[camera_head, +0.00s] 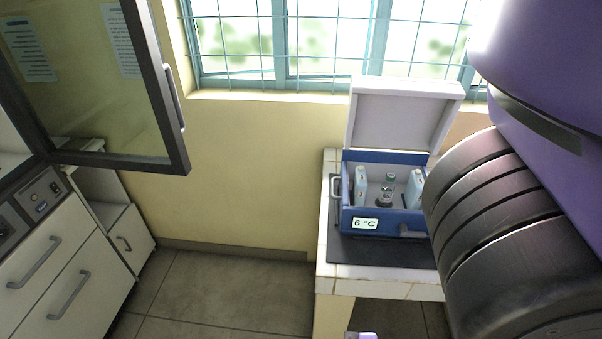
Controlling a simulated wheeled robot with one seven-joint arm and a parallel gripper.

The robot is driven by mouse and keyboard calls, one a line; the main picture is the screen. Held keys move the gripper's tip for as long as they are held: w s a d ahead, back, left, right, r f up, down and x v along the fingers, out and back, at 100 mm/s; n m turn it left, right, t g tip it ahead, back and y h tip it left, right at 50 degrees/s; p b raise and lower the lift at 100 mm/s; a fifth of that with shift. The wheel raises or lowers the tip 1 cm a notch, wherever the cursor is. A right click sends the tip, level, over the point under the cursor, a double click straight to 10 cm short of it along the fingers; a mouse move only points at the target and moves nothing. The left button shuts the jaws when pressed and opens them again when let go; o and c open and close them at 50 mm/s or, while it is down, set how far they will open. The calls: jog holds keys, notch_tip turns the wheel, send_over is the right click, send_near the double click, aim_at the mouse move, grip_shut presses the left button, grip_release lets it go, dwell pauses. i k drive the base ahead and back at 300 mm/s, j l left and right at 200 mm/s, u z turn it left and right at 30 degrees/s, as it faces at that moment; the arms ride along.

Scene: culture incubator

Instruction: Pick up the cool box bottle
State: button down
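The open cool box (350,222) is blue, with a raised white lid (400,115) and a display reading 6 °C. It stands on a black mat on a white tiled counter below the window. Inside, a small bottle (384,197) stands upright near the middle, and a teal-capped bottle (390,179) is behind it. A pale blue-and-white container (361,188) is on the left and a similar one (413,189) on the right. The lower parts of these things are hidden by the box front. My gripper cannot be made out; my large purple and black arm link fills the right side.
A glass cabinet door (90,75) hangs open at upper left, above white drawers (60,280). The tiled counter (345,286) has a front edge facing me. The floor (220,290) between drawers and counter is clear. A small purple piece (361,335) shows at the bottom edge, unclear.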

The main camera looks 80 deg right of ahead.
aim_at(388, 187)
jog(key=k+j+z, duration=0.4)
jog(key=k+j, duration=0.2)
jog(key=z, duration=1.5)
